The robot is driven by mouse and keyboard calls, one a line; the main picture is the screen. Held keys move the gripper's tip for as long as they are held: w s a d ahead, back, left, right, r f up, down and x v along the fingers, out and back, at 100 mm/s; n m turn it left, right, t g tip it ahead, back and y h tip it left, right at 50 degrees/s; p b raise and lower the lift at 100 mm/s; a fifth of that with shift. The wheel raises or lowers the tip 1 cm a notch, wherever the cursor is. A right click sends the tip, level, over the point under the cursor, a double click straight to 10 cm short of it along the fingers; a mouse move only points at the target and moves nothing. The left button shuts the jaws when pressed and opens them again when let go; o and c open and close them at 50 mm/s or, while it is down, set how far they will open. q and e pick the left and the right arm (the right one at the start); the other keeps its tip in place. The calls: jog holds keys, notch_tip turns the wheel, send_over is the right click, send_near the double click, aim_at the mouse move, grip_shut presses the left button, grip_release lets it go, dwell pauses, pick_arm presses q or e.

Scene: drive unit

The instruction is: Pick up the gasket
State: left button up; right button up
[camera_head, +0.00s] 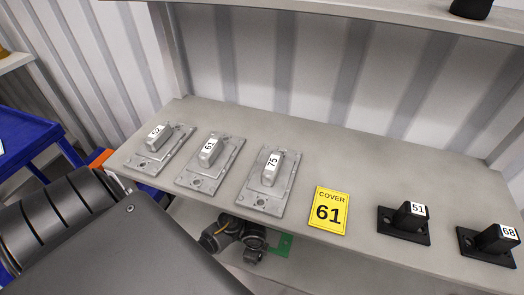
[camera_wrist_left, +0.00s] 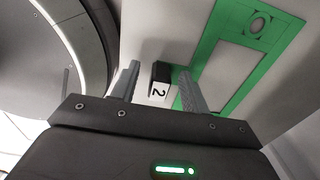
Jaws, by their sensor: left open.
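The gasket (camera_wrist_left: 232,22) is a flat green frame with a large rectangular opening and a round hole at one end. It lies on a light grey surface in the left wrist view. A black block with a white label reading 2 (camera_wrist_left: 158,91) stands at its left edge. My left gripper (camera_wrist_left: 159,70) is open, with one finger on each side of the block; I cannot tell whether they touch it. In the head view only a green piece of the gasket (camera_head: 284,246) shows below the upper board, partly hidden. My right gripper is not in view.
On the grey shelf (camera_head: 330,160) stand metal covers 52 (camera_head: 160,143), 61 (camera_head: 208,165) and 75 (camera_head: 268,182). A yellow card "COVER 61" (camera_head: 328,210) and black blocks 51 (camera_head: 405,222) and 68 (camera_head: 490,243) are to the right. The shelf's front edge overhangs the green piece.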

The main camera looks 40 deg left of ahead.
pick_arm(q)
jog(key=shift+f, duration=0.1)
grip_shut()
dwell(0.3)
